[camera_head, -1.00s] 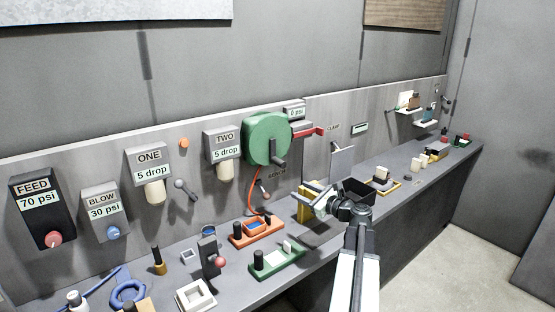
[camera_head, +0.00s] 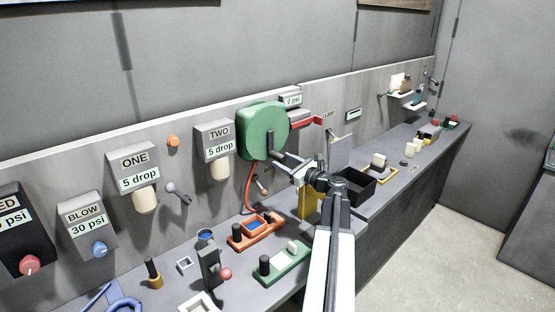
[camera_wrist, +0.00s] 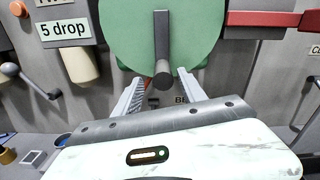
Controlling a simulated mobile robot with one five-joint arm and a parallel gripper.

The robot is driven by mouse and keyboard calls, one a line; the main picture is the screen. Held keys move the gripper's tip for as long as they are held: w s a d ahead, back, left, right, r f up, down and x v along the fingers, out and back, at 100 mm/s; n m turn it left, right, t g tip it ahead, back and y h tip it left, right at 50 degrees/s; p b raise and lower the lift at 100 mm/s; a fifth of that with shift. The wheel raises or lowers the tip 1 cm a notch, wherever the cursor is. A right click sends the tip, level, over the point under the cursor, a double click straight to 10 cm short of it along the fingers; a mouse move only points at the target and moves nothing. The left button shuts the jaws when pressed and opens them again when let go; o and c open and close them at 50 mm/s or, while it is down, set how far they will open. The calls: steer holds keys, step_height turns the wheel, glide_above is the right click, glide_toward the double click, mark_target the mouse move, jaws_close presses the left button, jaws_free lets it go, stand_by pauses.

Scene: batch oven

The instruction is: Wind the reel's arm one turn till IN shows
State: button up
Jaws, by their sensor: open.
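The green reel (camera_head: 262,128) is mounted on the grey back panel, with an orange hose hanging below it. In the wrist view the round reel face (camera_wrist: 195,35) fills the top middle. Its dark crank arm (camera_wrist: 162,40) points straight down and ends in a round grey knob (camera_wrist: 162,80). My gripper (camera_head: 283,157) is raised in front of the reel's lower part. In the wrist view my gripper (camera_wrist: 164,92) is open, with one finger on each side of the knob; I cannot tell whether either touches it. I see no IN sign.
A red handle (camera_head: 303,121) sticks out right of the reel. The TWO box (camera_head: 215,140) hangs to the left. Below, the bench holds an orange tray (camera_head: 240,243), a green tray (camera_head: 297,266) and a black bin (camera_head: 368,190).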

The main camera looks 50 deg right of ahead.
mark_target(279, 158)
steer(key=w, duration=0.3)
steer(key=shift+w+d, duration=0.35)
steer(key=shift+d, duration=0.05)
jaws_close()
stand_by(1.0)
